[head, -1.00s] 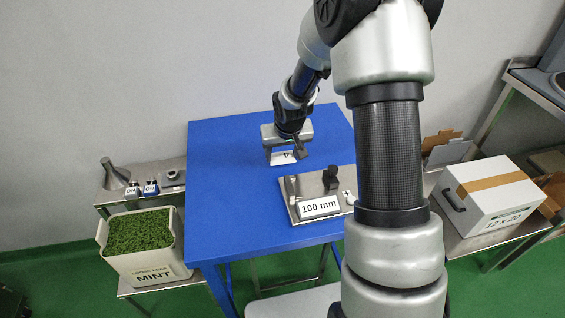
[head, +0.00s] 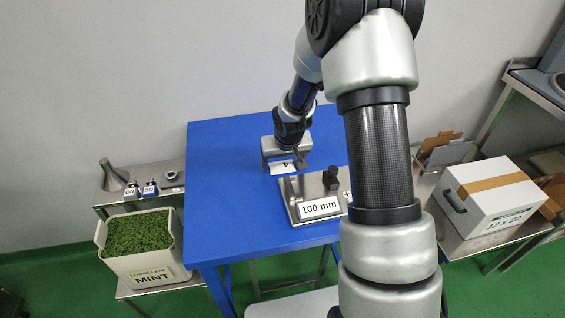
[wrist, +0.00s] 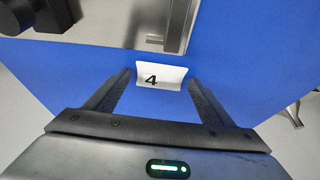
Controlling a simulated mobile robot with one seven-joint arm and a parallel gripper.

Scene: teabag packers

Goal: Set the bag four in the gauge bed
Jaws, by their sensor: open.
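The bag four (head: 284,169) shows as a white piece marked "4" on the blue table, just behind the gauge bed. In the wrist view the bag (wrist: 163,76) lies between the tips of my gripper (wrist: 160,77), with narrow gaps at its sides. My gripper (head: 284,165) is open around the bag, close to the table. The gauge bed (head: 295,203) is a metal plate with a "100 mm" label and a dark knob. Its edge (wrist: 125,42) shows beyond the bag in the wrist view, apart from it. My arm hides the bed's right end in the head view.
A tub of loose green mint (head: 140,235) stands left of the table, near a metal shelf (head: 112,197) with small tagged items. A white "12 x 20" carton (head: 490,190) stands on the right. The table's left part (head: 225,190) is clear.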

